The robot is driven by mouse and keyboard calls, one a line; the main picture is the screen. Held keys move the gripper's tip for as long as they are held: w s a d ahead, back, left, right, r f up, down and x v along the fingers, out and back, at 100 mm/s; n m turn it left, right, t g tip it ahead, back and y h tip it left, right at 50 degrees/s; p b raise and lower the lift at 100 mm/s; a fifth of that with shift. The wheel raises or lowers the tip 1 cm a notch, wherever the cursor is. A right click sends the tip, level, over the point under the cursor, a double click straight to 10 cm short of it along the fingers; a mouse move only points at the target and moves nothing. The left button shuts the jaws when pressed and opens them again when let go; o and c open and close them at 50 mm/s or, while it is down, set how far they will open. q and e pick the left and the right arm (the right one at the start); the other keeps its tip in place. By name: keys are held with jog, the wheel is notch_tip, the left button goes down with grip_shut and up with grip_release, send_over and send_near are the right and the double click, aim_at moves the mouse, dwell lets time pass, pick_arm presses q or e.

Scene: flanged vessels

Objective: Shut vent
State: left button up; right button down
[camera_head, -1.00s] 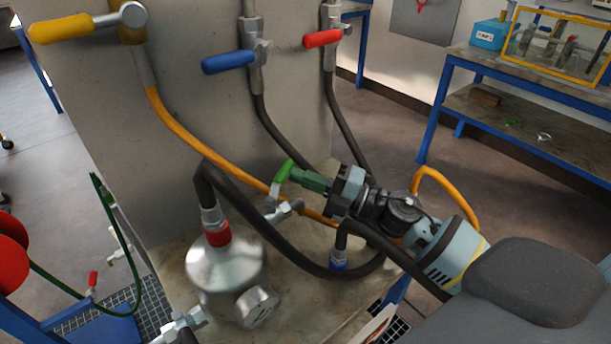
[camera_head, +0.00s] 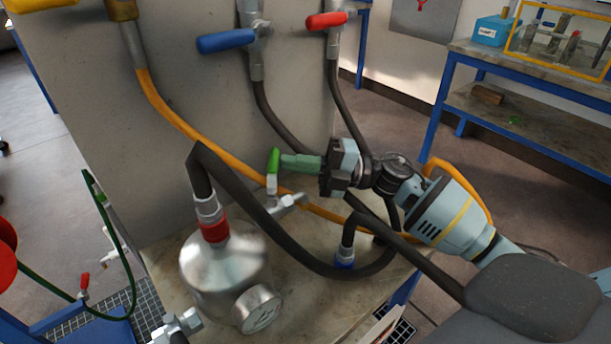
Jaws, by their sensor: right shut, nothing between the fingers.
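A small valve with a green handle (camera_head: 274,160) stands behind the silver flanged vessel (camera_head: 222,262), near the panel; its handle points up. A metal fitting (camera_head: 288,201) sits at its base. I cannot tell for certain whether this valve is the vent. My right gripper (camera_head: 284,160) comes in from the right, shut and empty, its green fingers pointing left at the green handle. The fingertips are right beside the handle; I cannot tell whether they touch. My left gripper is out of view.
Blue (camera_head: 226,41) and red (camera_head: 326,20) lever valves are on the panel (camera_head: 190,90). A black hose (camera_head: 290,250) loops from the vessel's red collar (camera_head: 214,231) across the bench. An orange hose (camera_head: 165,112) runs behind. A gauge (camera_head: 258,309) is at the vessel's front.

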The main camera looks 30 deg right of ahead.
aim_at(270, 161)
jog(key=shift+w+a+n+g+y+b, duration=0.75)
jog(key=shift+w+a+n+g, duration=0.25)
jog(key=shift+w+a+g, duration=0.5)
jog(key=g, duration=0.1)
jog(key=n+g, duration=0.1)
jog(key=shift+w+a+g+y, duration=0.1)
jog(key=shift+a+g+y, duration=0.05)
jog(key=shift+g+y, duration=0.2)
jog(key=shift+a, duration=0.2)
jog(key=shift+a+b, duration=0.15)
jog(key=shift+b, duration=0.2)
jog(key=shift+w+a, duration=0.1)
